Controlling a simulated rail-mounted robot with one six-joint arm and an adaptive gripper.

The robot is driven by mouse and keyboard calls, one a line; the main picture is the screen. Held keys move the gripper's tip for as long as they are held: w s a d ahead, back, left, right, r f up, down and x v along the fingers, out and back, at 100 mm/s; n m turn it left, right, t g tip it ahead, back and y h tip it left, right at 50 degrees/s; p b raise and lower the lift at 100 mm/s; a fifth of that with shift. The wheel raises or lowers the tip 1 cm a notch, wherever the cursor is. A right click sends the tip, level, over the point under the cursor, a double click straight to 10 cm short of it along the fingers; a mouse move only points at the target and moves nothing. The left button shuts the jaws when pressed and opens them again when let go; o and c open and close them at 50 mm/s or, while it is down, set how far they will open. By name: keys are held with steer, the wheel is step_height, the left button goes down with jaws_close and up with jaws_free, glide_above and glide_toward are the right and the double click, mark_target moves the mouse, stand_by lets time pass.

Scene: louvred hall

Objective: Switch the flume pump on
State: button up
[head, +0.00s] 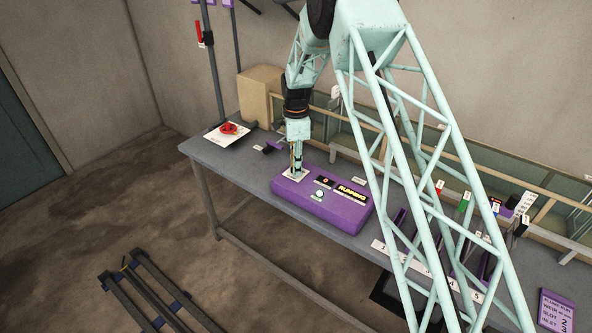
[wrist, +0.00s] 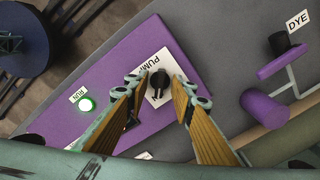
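The purple pump box (head: 325,203) stands on the grey bench. Its panel reads "RUNNING", and its round lamp (head: 319,194) looks pale. In the wrist view the lamp (wrist: 87,104), labelled RUN, is bright with a green ring. A black knob (wrist: 159,84) sits on a white plate labelled PUMP (wrist: 154,63). My gripper (wrist: 158,82) is open, with a finger on each side of the knob and visible gaps to both. In the head view my gripper (head: 297,170) points down over the box's left end, hiding the knob.
A purple fixture with a black knob (wrist: 278,42), labelled DYE, stands beside the box. A red object (head: 229,128) rests on a white sheet at the bench's left end. A glass-sided flume (head: 345,137) runs behind. Labelled items stand to the right.

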steer(key=shift+r+p, duration=1.1)
steer(key=shift+r, duration=2.25)
steer(key=shift+r, duration=0.1)
step_height(320, 180, up, 12)
